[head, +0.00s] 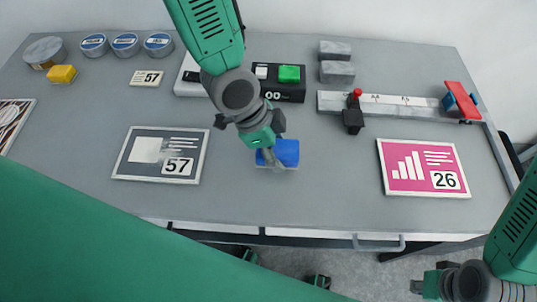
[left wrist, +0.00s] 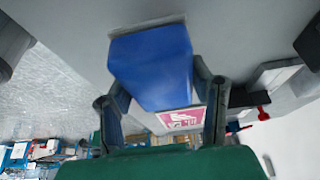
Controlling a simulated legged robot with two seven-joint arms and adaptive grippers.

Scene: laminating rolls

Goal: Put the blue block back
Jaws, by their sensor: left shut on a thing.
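The blue block (head: 287,152) is at the middle of the grey table, towards the front. My left gripper (head: 263,140) reaches down over it and is shut on it, hiding its left part. In the left wrist view the blue block (left wrist: 152,68) sits between the two fingers of my left gripper (left wrist: 160,95). I cannot tell whether the block touches the table or is held just above it. My right gripper (head: 432,288) is at the bottom right, beyond the table's front edge and away from the block; its fingers are too small to read.
A grey card marked 57 (head: 160,154) lies left of the block, a pink card marked 26 (head: 422,167) right. Behind stand a black box with a green button (head: 288,82), a rail (head: 405,105) with a red-handled stop, grey blocks (head: 337,72), tins (head: 125,43) and a yellow block (head: 62,74).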

